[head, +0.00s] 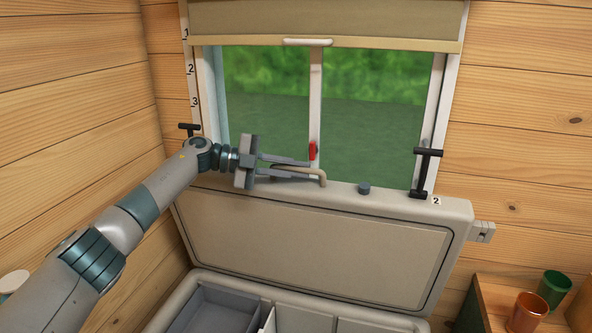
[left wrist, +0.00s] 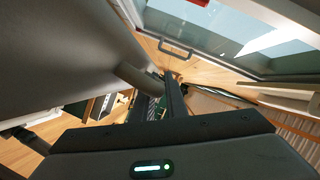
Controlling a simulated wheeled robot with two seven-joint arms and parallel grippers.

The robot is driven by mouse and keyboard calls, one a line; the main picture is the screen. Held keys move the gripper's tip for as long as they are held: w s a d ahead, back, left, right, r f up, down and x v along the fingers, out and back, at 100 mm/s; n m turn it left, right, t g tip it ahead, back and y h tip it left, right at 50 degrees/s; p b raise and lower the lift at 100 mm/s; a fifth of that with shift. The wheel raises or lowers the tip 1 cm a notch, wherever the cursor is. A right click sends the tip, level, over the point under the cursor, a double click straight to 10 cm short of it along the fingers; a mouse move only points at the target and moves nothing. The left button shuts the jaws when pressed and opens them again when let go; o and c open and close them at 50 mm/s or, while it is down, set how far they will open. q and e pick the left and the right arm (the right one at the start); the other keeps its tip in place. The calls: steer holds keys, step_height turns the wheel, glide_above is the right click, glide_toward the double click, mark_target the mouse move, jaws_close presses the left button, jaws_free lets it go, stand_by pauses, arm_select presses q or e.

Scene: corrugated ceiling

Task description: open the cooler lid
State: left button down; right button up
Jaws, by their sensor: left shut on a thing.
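The cooler lid (head: 310,245) stands raised, its panelled inner face towards me, its top edge just under the window. It leans back over the open cooler (head: 185,290), whose inside shows at the bottom of the head view. A tan bent handle (head: 322,179) sits at the lid's top edge. My left gripper (head: 308,170) reaches in from the left and is shut on this handle. In the left wrist view the lid (left wrist: 70,50) fills the left side, and the handle (left wrist: 133,76) runs to the gripper fingers (left wrist: 175,95). My right gripper is out of view.
A window (head: 316,110) with a red latch (head: 313,151) and a blind (head: 325,20) is close behind the lid. A black T-shaped catch (head: 426,170) stands at the right. Green (head: 554,285) and copper (head: 528,308) cups stand on a wooden surface at lower right.

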arm_select(q)
steer(key=c, duration=1.8)
jaws_free()
steer(key=shift+o, duration=0.2)
steer(key=shift+a+b, duration=0.35)
steer(key=shift+a, duration=0.2)
steer(key=a+b, duration=0.1)
steer(key=a, duration=0.2)
steer(key=a+r+b, duration=0.1)
steer(key=a, duration=0.1)
steer(key=shift+s+a+b, duration=0.1)
steer(key=shift+a+b, duration=0.05)
steer(key=shift+b, duration=0.15)
steer(key=shift+a+r, duration=0.2)
steer(key=shift+a, duration=0.3)
steer(key=shift+s+f, duration=0.1)
